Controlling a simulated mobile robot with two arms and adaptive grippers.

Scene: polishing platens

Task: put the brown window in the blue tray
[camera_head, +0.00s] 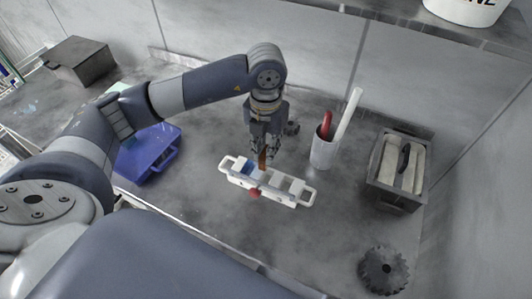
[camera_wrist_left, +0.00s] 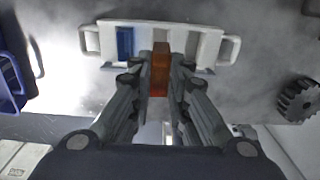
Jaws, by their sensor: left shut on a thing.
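My left gripper (camera_head: 263,146) is shut on the brown window (camera_head: 262,160), a narrow orange-brown piece held upright over the white rack. In the left wrist view the brown window (camera_wrist_left: 160,69) sits between the two fingers of the gripper (camera_wrist_left: 158,88). The white rack (camera_head: 300,187) has a handle at each end, and a blue piece (camera_wrist_left: 125,43) stands in it beside the brown one. I cannot tell whether the brown window's lower end is still inside the rack. The blue tray (camera_head: 146,152) lies to the left, partly behind my left arm. My right gripper is not in view.
A white cup (camera_head: 322,152) with a red and a white stick stands right of the rack. A grey box (camera_head: 398,172) and a dark gear (camera_head: 384,270) are further right. A dark block (camera_head: 82,60) is at the back left. Bench between rack and blue tray is clear.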

